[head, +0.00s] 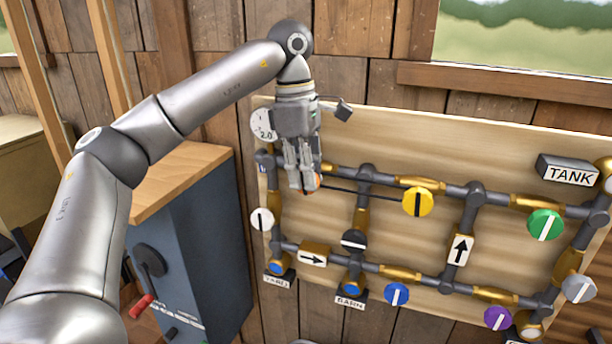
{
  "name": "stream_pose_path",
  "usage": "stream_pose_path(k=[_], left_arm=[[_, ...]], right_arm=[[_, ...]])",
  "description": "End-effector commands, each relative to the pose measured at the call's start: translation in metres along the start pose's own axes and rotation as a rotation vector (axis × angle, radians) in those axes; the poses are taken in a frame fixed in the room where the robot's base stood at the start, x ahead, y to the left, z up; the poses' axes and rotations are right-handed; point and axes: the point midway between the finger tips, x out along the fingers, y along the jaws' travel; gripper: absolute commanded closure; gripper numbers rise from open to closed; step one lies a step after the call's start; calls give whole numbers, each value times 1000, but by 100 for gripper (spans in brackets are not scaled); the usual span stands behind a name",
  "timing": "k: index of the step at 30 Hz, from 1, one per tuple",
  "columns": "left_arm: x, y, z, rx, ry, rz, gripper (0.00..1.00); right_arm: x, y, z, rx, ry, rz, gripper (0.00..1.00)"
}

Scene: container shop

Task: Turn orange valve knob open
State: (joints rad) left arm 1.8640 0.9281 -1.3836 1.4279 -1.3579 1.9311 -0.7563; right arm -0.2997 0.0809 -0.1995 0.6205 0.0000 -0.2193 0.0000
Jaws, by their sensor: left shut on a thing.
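My right gripper is not in view.
The wooden board (390,125) carries grey pipes with a yellow knob (418,202), a green knob (544,225), a blue knob (396,294), a purple knob (497,318), and a white knob (262,219). A blue-grey cabinet (205,240) stands left of the board.

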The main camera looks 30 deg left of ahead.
Motion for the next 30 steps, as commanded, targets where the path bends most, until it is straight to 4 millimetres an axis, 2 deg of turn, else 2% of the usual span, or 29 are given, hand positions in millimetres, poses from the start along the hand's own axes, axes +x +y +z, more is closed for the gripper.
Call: stream_pose_path(k=[17, 30], left_arm=[[8, 1, -11, -4, -525, 3, 100], [16, 1, -17, -2, -944, 5, 100]], right_arm=[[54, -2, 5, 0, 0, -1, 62], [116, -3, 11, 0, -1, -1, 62]])
